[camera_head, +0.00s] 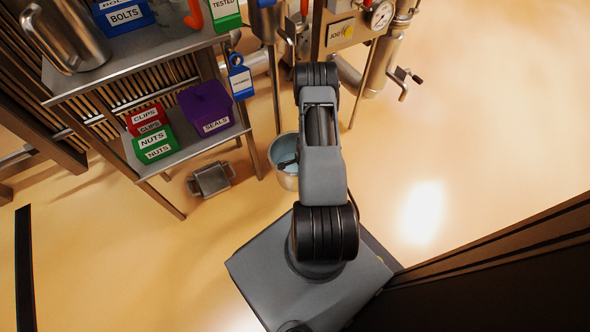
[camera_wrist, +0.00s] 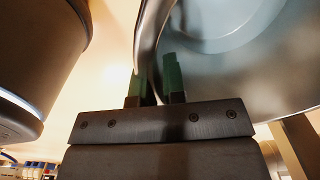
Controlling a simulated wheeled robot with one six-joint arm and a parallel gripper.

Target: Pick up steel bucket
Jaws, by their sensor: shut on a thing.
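The steel bucket (camera_head: 281,179) stands near the shelf's right leg in the head view, partly hidden by my arm. Its pale inside shows there. In the wrist view the shiny bucket (camera_wrist: 245,75) fills the upper right, with its rim running down between my fingers. My gripper (camera_wrist: 155,82) has two green fingertips, one on each side of the bucket's wall, and is shut on it. Whether the bucket touches the floor cannot be told.
A metal shelf (camera_head: 188,154) at left holds bins of clips, nuts and seals, with a steel jug (camera_head: 68,36) on top. A small metal container (camera_head: 210,180) is on the floor. Pipes and a gauge (camera_head: 381,15) stand at the back. Floor to the right is clear.

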